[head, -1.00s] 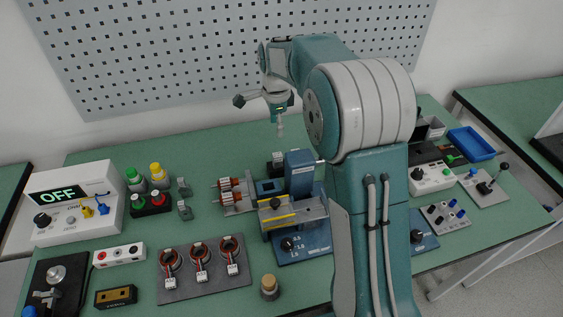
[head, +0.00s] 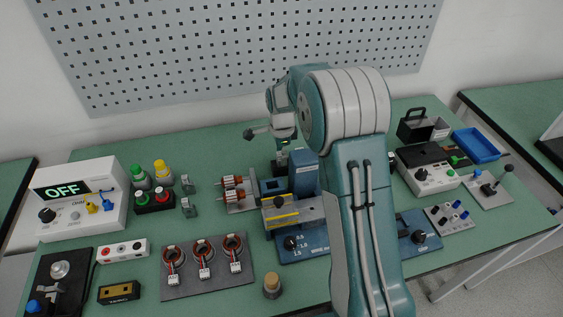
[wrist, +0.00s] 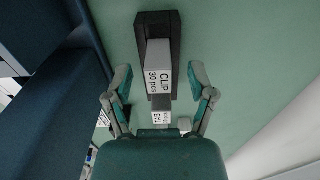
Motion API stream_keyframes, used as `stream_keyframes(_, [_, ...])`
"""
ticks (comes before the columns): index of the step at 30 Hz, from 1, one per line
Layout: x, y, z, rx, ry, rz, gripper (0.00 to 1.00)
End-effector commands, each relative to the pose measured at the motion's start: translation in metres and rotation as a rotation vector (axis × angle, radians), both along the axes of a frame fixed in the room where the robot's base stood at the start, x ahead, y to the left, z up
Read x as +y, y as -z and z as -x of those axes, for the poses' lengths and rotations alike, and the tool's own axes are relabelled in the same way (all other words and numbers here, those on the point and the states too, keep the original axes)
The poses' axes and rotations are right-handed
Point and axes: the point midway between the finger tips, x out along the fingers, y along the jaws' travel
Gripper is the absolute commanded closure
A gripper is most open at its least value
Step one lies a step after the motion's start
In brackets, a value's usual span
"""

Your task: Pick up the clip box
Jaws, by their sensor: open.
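The clip box (wrist: 158,78) is a pale block marked "CLIP 30 pcs". In the wrist view it sits in a dark holder (wrist: 157,20), label facing the camera. A similar box marked "TAB" (wrist: 161,118) is just below it in the picture. My gripper (wrist: 160,74) is open and empty, one finger on each side of the clip box with gaps between. In the head view my gripper (head: 282,144) points down behind the blue test stand (head: 303,170). There the clip box is too small and covered to make out.
A large dark blue body (wrist: 50,90) stands close on the left in the wrist view. Green tabletop is bare to the right of the boxes. In the head view, a grey clamp fixture (head: 292,214) stands in front, and rotors (head: 232,188) lie to its left.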

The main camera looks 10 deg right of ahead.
Motion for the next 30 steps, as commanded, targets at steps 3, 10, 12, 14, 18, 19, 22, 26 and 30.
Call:
stream_keyframes(3, [0.0, 0.002, 0.0, -0.002, 0.0, 0.0, 0.29])
stream_keyframes(10, [0.0, 0.001, 0.0, -0.001, 0.0, 0.0, 0.78])
stream_keyframes(12, [0.0, 0.001, 0.0, -0.001, 0.0, 0.0, 1.0])
stream_keyframes(14, [0.0, 0.001, 0.0, -0.001, 0.0, 0.0, 1.0])
stream_keyframes(18, [0.0, 0.002, 0.0, 0.0, -0.001, 0.0, 1.0])
stream_keyframes(19, [0.0, 0.002, 0.0, 0.0, 0.0, 0.0, 1.0])
stream_keyframes(22, [0.0, 0.001, 0.0, 0.0, 0.0, 0.0, 1.0])
stream_keyframes(26, [0.0, -0.008, 0.0, -0.002, 0.0, 0.0, 1.0])
stream_keyframes(30, [0.0, -0.034, -0.001, -0.006, 0.0, 0.0, 1.0])
